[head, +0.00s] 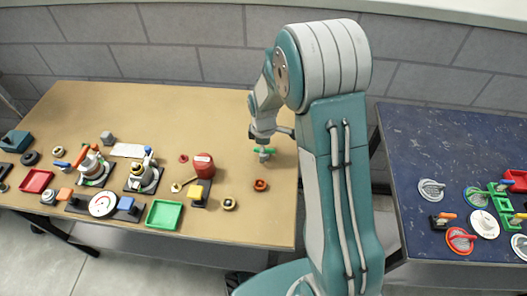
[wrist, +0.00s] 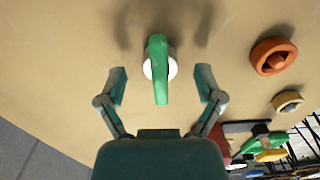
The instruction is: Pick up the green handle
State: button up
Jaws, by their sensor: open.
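The green handle (wrist: 158,70) sits on a round white base (wrist: 171,69) on the tan table. In the wrist view it lies upright in the picture, between the two fingers of my gripper (wrist: 161,88). The fingers are spread, one to each side, with clear gaps to the handle. In the head view my gripper (head: 264,148) points down at the right part of the tan table, and the green handle (head: 271,150) shows beside its fingers. My arm partly hides this spot, and the height above the handle is hard to tell.
An orange ring (wrist: 273,56) and a yellowish ring (wrist: 288,102) lie to the right in the wrist view. On the tan table (head: 225,110) stand a red can (head: 203,166), a green tray (head: 164,215) and other parts. A dark blue table (head: 430,140) with more parts is at right.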

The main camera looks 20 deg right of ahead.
jog(key=shift+f, duration=0.5)
jog(key=shift+d, duration=0.1)
jog(key=shift+c, duration=0.3)
grip_shut()
